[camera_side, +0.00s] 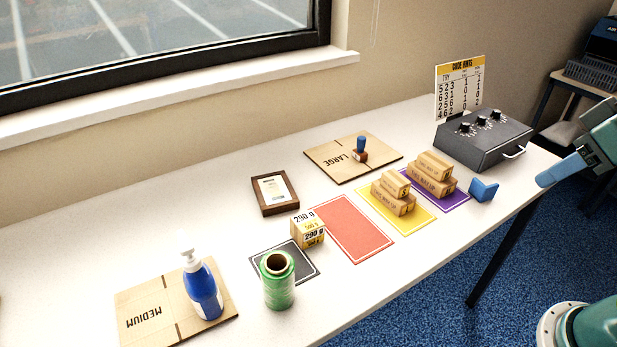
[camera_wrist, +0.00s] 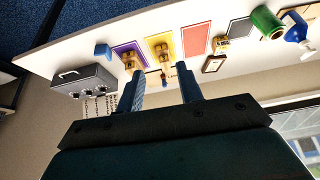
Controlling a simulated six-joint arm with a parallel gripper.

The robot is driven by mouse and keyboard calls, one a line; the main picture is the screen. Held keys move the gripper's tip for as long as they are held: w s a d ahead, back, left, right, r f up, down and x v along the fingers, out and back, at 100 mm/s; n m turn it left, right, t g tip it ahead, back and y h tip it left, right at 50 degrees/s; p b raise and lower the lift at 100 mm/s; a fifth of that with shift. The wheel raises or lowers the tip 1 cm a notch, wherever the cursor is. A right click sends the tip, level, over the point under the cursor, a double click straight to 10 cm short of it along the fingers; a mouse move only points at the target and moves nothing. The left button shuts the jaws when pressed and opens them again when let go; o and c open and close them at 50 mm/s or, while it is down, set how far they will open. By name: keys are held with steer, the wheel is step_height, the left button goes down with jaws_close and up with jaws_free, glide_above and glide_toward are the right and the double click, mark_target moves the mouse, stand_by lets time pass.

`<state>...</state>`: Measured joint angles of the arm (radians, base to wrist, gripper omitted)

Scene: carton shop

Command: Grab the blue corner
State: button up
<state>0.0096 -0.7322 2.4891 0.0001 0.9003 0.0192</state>
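The blue corner (camera_side: 483,189) is a small bent blue piece standing on the white table near its front right edge, just right of the purple mat. In the wrist view the blue corner (camera_wrist: 103,51) shows at the upper left, next to the table edge. My gripper (camera_wrist: 164,88) has two blue fingers spread wide apart with nothing between them. In the side view one blue finger (camera_side: 562,170) shows at the right, off the table edge and apart from the blue corner.
A grey dial box (camera_side: 484,138) with a handle stands behind the corner, with a code sign (camera_side: 460,86) beyond. Small cartons (camera_side: 432,172) sit on the purple mat (camera_side: 452,201) and the yellow mat (camera_side: 405,222). A red mat (camera_side: 352,229) is bare.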

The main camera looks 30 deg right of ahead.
steer(key=w+d+m+g, duration=0.2)
steer(key=w+d+m, duration=0.2)
steer(key=w+m, duration=0.25)
steer(key=m+g, duration=0.4)
steer(key=m, duration=1)
glide_above(492, 186)
step_height(492, 186, down, 12)
steer(key=shift+w+n, duration=0.1)
steer(key=shift+n, duration=0.15)
steer(key=shift+f, duration=4.25)
steer(key=shift+f, duration=2.6)
